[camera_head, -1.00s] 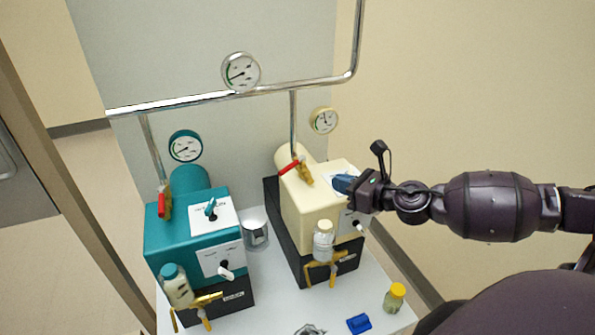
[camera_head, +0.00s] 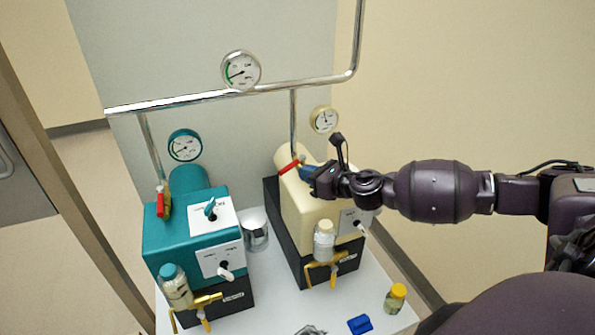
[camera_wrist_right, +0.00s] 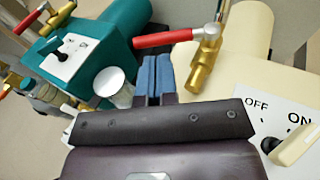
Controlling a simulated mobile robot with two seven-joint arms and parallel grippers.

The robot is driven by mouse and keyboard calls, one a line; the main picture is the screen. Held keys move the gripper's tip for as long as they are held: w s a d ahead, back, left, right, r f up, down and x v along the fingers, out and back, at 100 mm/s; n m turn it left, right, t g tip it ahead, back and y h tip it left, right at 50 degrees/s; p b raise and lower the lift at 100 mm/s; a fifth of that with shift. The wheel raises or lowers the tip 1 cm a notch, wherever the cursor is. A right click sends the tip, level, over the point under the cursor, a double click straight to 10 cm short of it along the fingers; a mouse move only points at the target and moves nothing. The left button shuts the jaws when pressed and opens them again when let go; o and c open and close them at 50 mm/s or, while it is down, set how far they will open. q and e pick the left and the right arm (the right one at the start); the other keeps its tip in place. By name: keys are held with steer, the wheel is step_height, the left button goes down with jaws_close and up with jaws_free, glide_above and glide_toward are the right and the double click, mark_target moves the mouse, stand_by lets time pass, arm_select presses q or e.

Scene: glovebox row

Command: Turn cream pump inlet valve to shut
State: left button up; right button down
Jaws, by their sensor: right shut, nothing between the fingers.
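The cream pump (camera_head: 310,208) stands at the right of the table. Its brass inlet valve (camera_wrist_right: 205,62) has a red lever (camera_wrist_right: 163,39) that points left in the right wrist view, crosswise to the brass body. The lever also shows in the head view (camera_head: 289,167). My right gripper (camera_head: 304,171) is over the top of the cream pump, just right of the valve. Its blue fingers (camera_wrist_right: 156,75) are closed together with nothing between them. In the right wrist view the fingertips are just below the red lever; I cannot tell if they touch. My left gripper is not in view.
The teal pump (camera_head: 195,240) with its own red lever (camera_head: 160,203) stands to the left. A metal cup (camera_head: 256,232) stands between the pumps. A yellow-capped jar (camera_head: 395,298) and a blue block (camera_head: 360,324) are at the front. A steel pipe (camera_head: 200,100) runs behind.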

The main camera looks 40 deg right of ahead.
mark_target(286, 167)
steer(key=x, duration=0.2)
steer(key=shift+w+a+f, duration=0.1)
steer(key=shift+w+a, duration=0.05)
steer(key=shift+w, duration=0.1)
steer(key=shift+w+a, duration=0.1)
steer(key=shift+w, duration=0.25)
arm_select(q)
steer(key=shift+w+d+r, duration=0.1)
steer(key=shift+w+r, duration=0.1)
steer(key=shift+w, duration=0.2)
